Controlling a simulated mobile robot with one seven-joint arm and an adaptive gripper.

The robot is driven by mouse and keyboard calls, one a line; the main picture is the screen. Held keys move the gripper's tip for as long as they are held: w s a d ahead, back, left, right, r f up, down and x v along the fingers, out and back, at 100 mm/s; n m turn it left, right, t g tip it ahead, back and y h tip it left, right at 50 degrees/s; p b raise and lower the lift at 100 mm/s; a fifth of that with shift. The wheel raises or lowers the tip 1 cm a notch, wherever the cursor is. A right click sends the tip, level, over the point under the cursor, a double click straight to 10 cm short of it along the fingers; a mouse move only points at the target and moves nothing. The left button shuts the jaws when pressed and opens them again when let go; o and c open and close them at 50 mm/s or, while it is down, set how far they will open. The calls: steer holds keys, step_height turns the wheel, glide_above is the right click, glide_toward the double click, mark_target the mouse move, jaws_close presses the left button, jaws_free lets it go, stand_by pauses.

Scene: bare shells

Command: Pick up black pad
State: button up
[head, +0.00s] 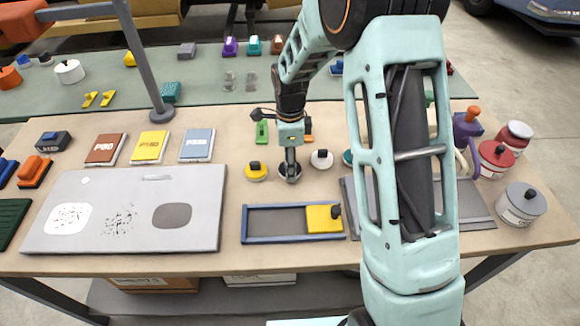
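My gripper (290,172) points straight down at the middle of the table, over a small round dark-looking pad (285,178). The fingers hide most of this pad and its knob. Its rim seems to rest on the table. The fingers look narrow from this side, so I cannot tell whether they are open or shut on the knob. A yellow round pad with a black knob (256,173) sits just left of it. A white round pad with a dark knob (321,162) sits just right.
A blue-rimmed tray (277,240) with a yellow block (322,220) lies in front. A grey panel (187,230) lies left, below several sandpaper packs (152,147). Tins (521,206) stand at the right. A grey post (145,63) rises at the back left. My arm covers the right-centre.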

steer(key=shift+r, duration=0.1)
steer(key=shift+r, duration=0.55)
step_height(320, 180, up, 2)
steer(key=shift+r, duration=0.1)
steer(key=s+d+r+b, duration=0.1)
steer(key=s+d+r, duration=0.8)
steer(key=s, duration=0.2)
steer(key=shift+r, duration=0.3)
